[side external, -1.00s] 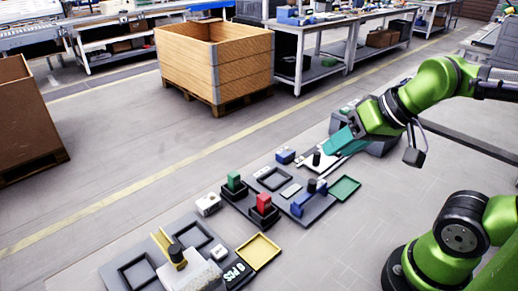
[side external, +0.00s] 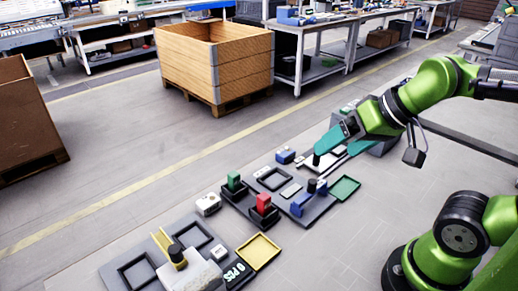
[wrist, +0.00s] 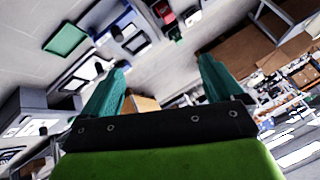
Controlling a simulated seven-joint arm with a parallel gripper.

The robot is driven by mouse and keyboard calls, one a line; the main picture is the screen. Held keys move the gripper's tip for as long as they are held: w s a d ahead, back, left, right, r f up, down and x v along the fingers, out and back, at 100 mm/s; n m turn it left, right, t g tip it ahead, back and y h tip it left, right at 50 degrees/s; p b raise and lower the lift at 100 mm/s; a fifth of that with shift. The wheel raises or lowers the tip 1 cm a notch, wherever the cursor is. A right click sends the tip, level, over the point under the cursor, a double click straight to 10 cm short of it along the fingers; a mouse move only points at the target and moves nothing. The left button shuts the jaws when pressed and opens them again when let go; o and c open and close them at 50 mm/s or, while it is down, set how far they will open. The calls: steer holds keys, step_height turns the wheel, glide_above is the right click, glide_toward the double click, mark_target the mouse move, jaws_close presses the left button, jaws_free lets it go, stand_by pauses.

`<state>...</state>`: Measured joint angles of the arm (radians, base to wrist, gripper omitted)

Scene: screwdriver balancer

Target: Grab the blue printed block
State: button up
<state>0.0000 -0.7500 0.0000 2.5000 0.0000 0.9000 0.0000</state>
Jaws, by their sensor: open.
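My gripper (side external: 321,160) is open at the right of the work area, its two teal fingers spread and pointing down-left. It also shows open in the wrist view (wrist: 163,62), with nothing visible between the fingers. A small blue block (side external: 285,156) sits on the floor area left of the fingertips. Another blue piece (side external: 299,204) sits on a grey plate (side external: 318,210) below the gripper in the picture, beside a dark knob. I cannot make out any print on either blue piece. The gripper is apart from both.
A red block (side external: 263,202) and a green block (side external: 234,181) stand in dark holders left of the grey plate. A green tray (side external: 345,188) lies at the right, a yellow tray (side external: 258,252) at the front. A wooden crate (side external: 215,62) stands behind, with open floor between.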

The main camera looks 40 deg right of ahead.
steer(key=n+g+h, duration=0.2)
steer(key=n+g, duration=0.2)
steer(key=g, duration=0.3)
glide_above(287, 153)
step_height(287, 153, down, 6)
steer(key=f, duration=0.1)
step_height(287, 153, down, 16)
steer(key=shift+f, duration=0.1)
steer(key=shift+d, duration=0.1)
steer(key=shift+c, duration=0.2)
steer(key=c, duration=1.1)
